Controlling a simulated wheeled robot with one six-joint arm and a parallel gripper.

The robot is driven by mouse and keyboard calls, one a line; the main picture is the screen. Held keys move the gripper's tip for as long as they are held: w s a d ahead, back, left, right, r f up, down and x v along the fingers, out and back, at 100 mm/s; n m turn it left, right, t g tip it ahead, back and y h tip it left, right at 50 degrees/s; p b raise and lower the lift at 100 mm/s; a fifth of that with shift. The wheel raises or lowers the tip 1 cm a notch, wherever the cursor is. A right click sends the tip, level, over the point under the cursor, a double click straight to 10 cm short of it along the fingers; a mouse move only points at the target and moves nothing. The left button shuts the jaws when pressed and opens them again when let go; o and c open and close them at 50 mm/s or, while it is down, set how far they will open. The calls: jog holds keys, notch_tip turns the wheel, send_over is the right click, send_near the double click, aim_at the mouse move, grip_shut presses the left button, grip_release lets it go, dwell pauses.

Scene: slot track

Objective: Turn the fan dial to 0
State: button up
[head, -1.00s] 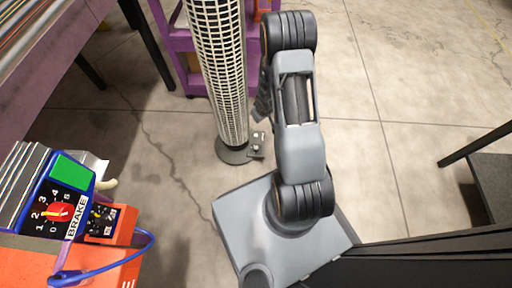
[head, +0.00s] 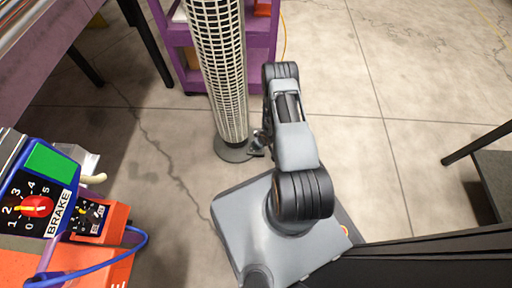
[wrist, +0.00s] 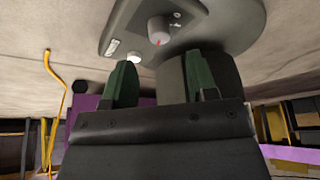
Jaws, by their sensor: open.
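The fan (head: 218,75) is a tall white-grilled tower standing on a round grey base (head: 232,154). In the wrist view the base (wrist: 245,22) shows upside down at the top, with the pale fan dial (wrist: 160,30) and its small red mark. A small white round part (wrist: 134,57) is beside the dial. My gripper (wrist: 162,76) is open and empty, its green-tipped fingers pointing at the base. The dial appears just past the fingertips, roughly between them, not gripped. In the head view my gripper (head: 260,143) is at the base's right edge and hides the dial.
An orange unit with a red BRAKE dial (head: 36,206) and a blue cable (head: 115,258) stands at the left. A purple shelf (head: 262,45) is behind the fan. A dark table (head: 490,170) is at the right. The floor between is clear.

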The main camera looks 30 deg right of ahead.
jog(key=shift+b+x, duration=1.2)
jog(key=shift+x, duration=1.8)
jog(key=c, duration=0.9)
